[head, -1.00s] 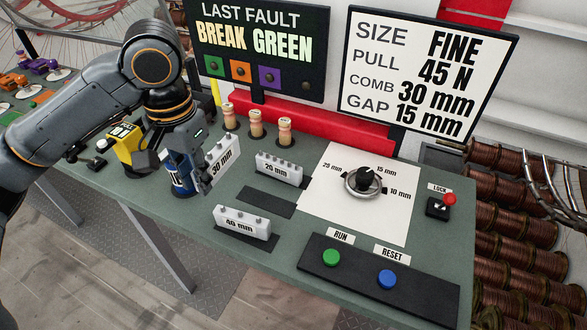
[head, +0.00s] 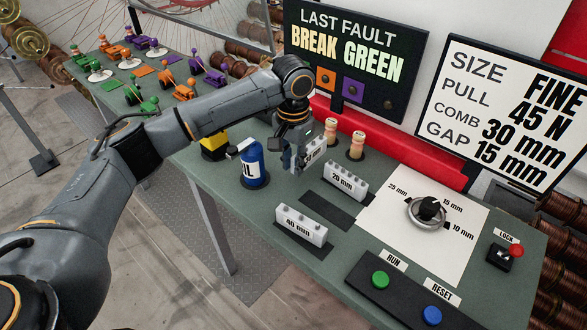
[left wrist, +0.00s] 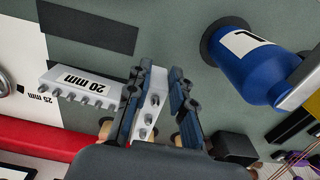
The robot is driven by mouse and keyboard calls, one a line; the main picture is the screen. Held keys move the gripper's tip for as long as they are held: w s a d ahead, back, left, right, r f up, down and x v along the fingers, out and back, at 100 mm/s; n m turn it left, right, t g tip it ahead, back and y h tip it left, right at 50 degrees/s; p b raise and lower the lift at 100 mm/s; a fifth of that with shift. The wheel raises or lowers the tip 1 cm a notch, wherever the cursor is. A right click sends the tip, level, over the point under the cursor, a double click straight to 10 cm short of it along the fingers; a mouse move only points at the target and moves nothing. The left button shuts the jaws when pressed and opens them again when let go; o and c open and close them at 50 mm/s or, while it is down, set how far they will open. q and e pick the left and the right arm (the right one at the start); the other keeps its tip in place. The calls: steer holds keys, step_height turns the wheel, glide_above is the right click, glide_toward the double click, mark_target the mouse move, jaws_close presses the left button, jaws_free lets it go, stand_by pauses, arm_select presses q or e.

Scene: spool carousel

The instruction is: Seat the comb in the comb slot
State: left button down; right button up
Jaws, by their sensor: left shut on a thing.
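The white 30 mm comb (head: 316,152) is partly hidden by my left gripper (head: 298,166), which is shut on it. In the left wrist view the fingers (left wrist: 160,82) stand on both sides of the comb (left wrist: 152,108), its pegs facing the camera. I cannot tell whether it touches the bench. A dark, empty rectangular strip (head: 327,211), possibly the comb slot, lies between the 20 mm comb (head: 345,181) and the 40 mm comb (head: 302,226). The 20 mm comb also shows in the left wrist view (left wrist: 84,86). My right gripper is not in view.
Two pale spools (head: 356,146) stand behind the comb. A dial (head: 428,210) on a white sheet (head: 395,226) and a RUN/RESET panel (head: 405,300) lie to the right.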

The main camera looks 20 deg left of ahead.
arm_select(q)
steer(key=shift+w+f+p, duration=0.15)
steer(key=shift+f+p, duration=0.45)
steer(key=shift+f, duration=1.1)
steer(key=c, duration=1.2)
jaws_free()
steer(key=shift+f, duration=0.15)
steer(key=shift+o, duration=0.2)
